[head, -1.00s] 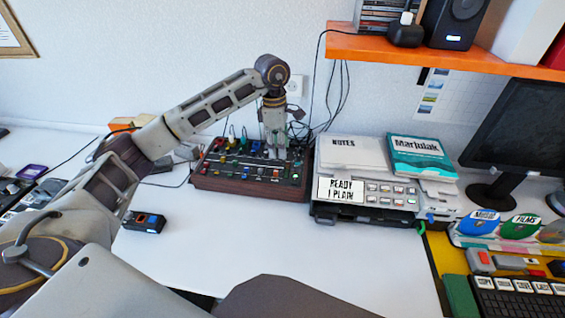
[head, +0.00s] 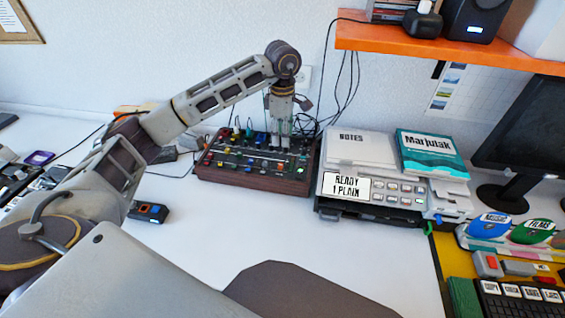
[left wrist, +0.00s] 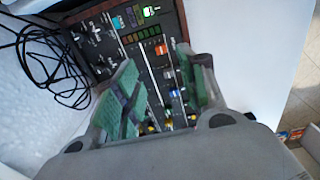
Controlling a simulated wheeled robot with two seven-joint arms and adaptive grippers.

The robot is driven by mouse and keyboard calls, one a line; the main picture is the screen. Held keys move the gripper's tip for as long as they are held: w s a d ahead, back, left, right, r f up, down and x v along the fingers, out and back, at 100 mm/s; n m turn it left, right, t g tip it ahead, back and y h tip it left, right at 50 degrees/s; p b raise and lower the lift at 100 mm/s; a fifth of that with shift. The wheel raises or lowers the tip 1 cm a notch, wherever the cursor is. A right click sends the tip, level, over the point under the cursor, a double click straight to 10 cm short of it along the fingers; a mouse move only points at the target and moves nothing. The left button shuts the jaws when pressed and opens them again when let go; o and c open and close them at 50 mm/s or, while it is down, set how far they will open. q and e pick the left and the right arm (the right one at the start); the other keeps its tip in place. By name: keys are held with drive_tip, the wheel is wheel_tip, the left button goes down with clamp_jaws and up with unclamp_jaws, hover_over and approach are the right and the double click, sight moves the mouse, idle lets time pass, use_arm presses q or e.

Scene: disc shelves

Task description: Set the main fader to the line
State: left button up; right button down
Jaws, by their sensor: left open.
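The mixing console (head: 250,182), a dark panel in a brown case with knobs, coloured fader caps and lit buttons, stands at the back of the desk. My left gripper (head: 280,140) points down over its right rear part. In the left wrist view the green-padded fingers (left wrist: 157,60) are apart above the panel, with nothing held. A reddish fader cap (left wrist: 161,48) shows in the gap between the fingertips; contact cannot be told. I cannot tell which fader is the main one, nor make out its line. The fingers hide part of the panel. My right gripper is out of view.
A grey printer-like machine (head: 370,210) with a notes box and a teal book on top stands right of the console. Black cables (left wrist: 40,50) lie behind the console. A small black-orange device (head: 149,212) lies at front left. The desk front (head: 225,235) is clear.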

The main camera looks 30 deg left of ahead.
sight(282, 165)
use_arm(q)
wheel_tip(282, 165, down, 11)
drive_tip(key=shift+r, duration=0.1)
drive_tip(key=shift+f, duration=0.95)
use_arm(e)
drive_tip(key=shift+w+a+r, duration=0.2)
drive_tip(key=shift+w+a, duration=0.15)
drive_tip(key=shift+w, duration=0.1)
use_arm(q)
clamp_jaws()
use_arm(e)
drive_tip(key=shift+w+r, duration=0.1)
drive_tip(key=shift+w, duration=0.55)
